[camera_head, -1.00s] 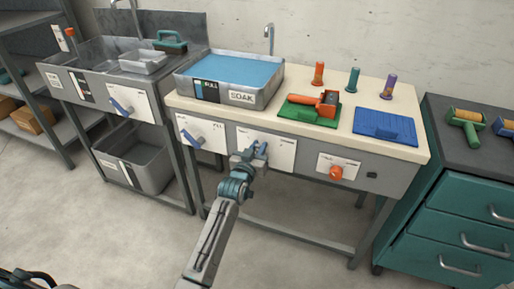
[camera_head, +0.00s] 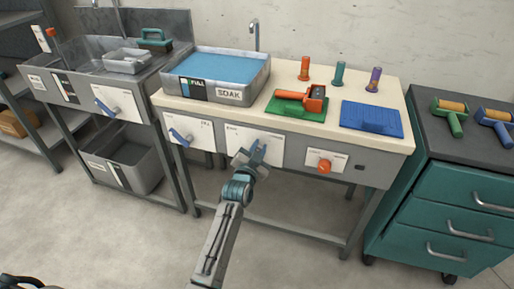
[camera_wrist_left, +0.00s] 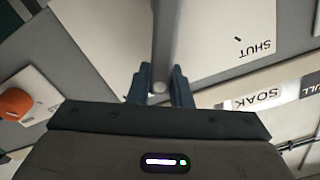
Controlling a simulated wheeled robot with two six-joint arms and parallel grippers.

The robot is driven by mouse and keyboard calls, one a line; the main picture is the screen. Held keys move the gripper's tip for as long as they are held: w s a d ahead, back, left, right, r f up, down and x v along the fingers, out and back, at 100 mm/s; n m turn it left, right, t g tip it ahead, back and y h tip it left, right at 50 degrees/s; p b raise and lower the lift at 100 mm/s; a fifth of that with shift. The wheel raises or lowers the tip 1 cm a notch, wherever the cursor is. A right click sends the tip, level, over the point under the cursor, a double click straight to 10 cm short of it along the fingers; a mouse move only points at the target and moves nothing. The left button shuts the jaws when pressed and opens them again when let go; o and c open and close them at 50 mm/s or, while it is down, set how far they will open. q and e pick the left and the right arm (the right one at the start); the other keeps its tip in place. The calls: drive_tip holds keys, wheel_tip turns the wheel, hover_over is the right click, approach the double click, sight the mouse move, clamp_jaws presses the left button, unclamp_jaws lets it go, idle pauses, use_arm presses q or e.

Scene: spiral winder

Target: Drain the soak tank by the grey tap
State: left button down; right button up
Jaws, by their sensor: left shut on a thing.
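The soak tank (camera_head: 232,95) is a grey metal tray labelled SOAK on the bench, holding blue liquid (camera_head: 214,66), with a FULL mark on its front. Below it, a white plate (camera_head: 233,133) is fixed to the bench front. My left gripper (camera_head: 254,154) is at this plate. In the left wrist view, its fingers (camera_wrist_left: 160,88) are shut on a grey tap lever (camera_wrist_left: 163,45), with the word SHUT on the plate beside it. The gripper hides much of the tap in the head view. My right gripper is not in view.
A blue lever (camera_head: 180,137) on its own plate is to the left, and an orange knob (camera_head: 324,166) is to the right. A sink (camera_head: 80,75) stands at the left, and a teal drawer cabinet (camera_head: 440,210) at the right. The floor in front is clear.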

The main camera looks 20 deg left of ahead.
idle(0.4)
use_arm(q)
drive_tip(key=c, duration=1.3)
unclamp_jaws()
drive_tip(key=s, duration=1)
drive_tip(key=shift+s+a, duration=0.2)
drive_tip(key=shift+s, duration=0.2)
